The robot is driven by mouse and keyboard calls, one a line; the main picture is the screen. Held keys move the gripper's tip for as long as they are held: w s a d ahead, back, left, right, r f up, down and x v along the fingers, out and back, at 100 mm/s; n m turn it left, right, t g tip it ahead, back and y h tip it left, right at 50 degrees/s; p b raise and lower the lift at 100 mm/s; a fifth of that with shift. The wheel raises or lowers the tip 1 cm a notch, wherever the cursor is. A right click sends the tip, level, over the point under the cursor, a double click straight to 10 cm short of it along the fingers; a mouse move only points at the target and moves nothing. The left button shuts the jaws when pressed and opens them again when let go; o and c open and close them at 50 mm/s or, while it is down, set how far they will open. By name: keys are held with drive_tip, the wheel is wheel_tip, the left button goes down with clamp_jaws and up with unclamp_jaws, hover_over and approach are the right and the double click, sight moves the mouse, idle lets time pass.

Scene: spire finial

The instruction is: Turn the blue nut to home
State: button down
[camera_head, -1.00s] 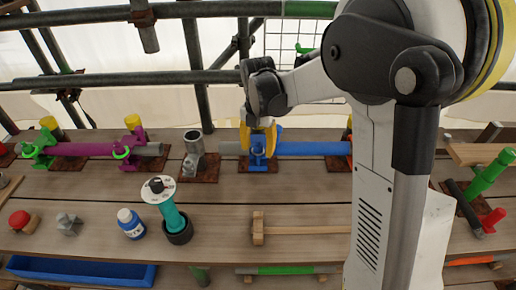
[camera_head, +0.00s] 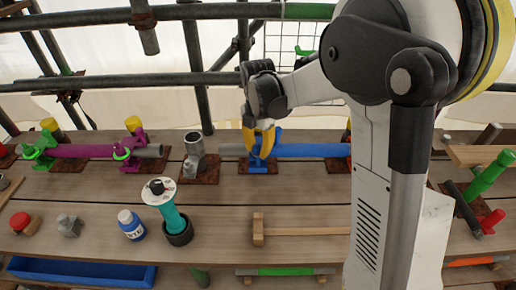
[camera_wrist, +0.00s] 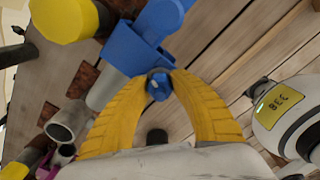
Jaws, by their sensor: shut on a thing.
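The blue nut (camera_wrist: 158,86) sits between the yellow fingertips of my gripper (camera_wrist: 160,78) in the wrist view, and my gripper is shut on it. The nut is on the blue clamp (camera_wrist: 134,50), which grips a pipe. In the head view my gripper (camera_head: 259,142) hangs down at the blue clamp (camera_head: 257,164), at the left part of the blue pipe (camera_head: 312,150). The fingers hide the nut in the head view.
A grey pipe fitting (camera_head: 194,158) stands just left of the blue clamp. A magenta pipe (camera_head: 85,150) with green and magenta clamps lies farther left. A teal-handled tool (camera_head: 172,217), a blue-white bottle (camera_head: 131,224) and a wooden mallet (camera_head: 290,230) are in front.

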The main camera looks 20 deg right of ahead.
drive_tip(key=m, duration=0.6)
drive_tip(key=shift+p, duration=0.3)
drive_tip(key=m, duration=0.6)
drive_tip(key=shift+m, duration=0.4)
drive_tip(key=m, duration=0.6)
drive_tip(key=shift+p, duration=0.35)
drive_tip(key=m, duration=0.6)
drive_tip(key=shift+m, duration=0.3)
drive_tip(key=m, duration=1.2)
drive_tip(key=shift+m, duration=0.4)
drive_tip(key=m, duration=1.2)
drive_tip(key=shift+m, duration=0.3)
